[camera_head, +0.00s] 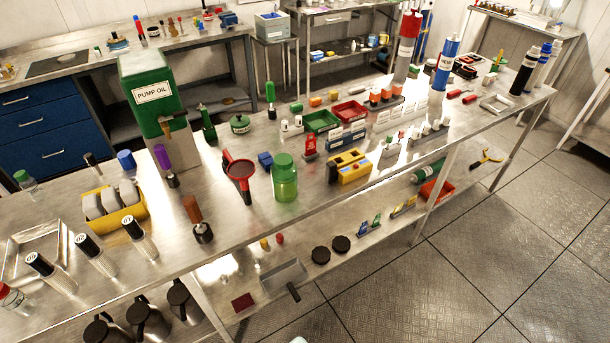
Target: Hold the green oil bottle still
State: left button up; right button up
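A green see-through bottle (285,182) with a green cap stands upright near the front edge of the metal bench. It looks like the green oil bottle. Nothing is seen touching it. Neither of my grippers shows in the head view.
A brown-handled tool (196,218) stands at the front edge. Labelled cylinders (94,253) stand at front left. A lower shelf (250,295) holds pitchers and small parts. Open floor (480,270) lies at right.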

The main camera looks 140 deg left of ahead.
aim_at(284, 181)
jog(key=u, duration=4.8)
jog(key=i, duration=0.25)
